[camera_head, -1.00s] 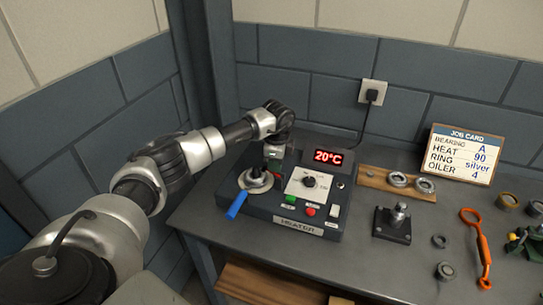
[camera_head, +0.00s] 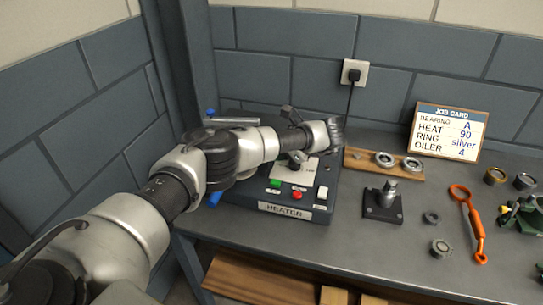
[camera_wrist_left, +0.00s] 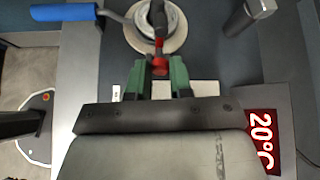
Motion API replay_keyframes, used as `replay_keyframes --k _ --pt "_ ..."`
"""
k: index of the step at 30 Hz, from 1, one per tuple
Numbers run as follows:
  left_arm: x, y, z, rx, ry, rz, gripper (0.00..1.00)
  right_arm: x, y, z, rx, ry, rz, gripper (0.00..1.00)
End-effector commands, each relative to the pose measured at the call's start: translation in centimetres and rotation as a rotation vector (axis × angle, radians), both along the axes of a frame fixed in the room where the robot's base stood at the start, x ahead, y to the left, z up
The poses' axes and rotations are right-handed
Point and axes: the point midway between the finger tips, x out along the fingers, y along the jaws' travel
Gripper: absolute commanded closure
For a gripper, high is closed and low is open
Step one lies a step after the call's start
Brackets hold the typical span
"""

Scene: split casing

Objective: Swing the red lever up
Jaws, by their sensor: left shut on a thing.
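The heater (camera_head: 310,205) stands on the bench with my left arm across its top. In the left wrist view, the red lever (camera_wrist_left: 160,62) shows as a short red piece with a dark upper part, beside a round metal fixture (camera_wrist_left: 175,42). My left gripper (camera_wrist_left: 160,72) has its green fingertips on either side of the red piece and is shut on it. In the head view, my arm hides the gripper and the lever. A blue handle (camera_wrist_left: 62,12) on a metal rod runs left from the fixture. My right gripper is not in view.
The temperature display (camera_wrist_left: 262,138) reads 20°C. A green button (camera_head: 275,183) and a red button (camera_head: 297,194) are on the heater front. A metal post on a black base (camera_head: 384,202), a board with rings (camera_head: 400,174) and an orange wrench (camera_head: 472,222) lie to the right.

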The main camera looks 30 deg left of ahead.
Motion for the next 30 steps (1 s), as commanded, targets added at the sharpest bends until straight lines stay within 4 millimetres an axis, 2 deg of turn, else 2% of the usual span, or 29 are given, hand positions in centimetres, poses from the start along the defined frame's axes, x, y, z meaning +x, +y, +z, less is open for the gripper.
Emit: replay_keyframes --k 3,15,30 --pt "0.2 -0.6 -0.6 0.106 0.022 -0.002 1.00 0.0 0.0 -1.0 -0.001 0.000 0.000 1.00" --pt "0.4 -1.5 -1.6 0.351 0.082 0.000 1.00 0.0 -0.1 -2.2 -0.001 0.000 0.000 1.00" --pt "0.4 -1.6 -2.0 0.426 0.103 -0.002 1.00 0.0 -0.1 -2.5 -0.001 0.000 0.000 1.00"
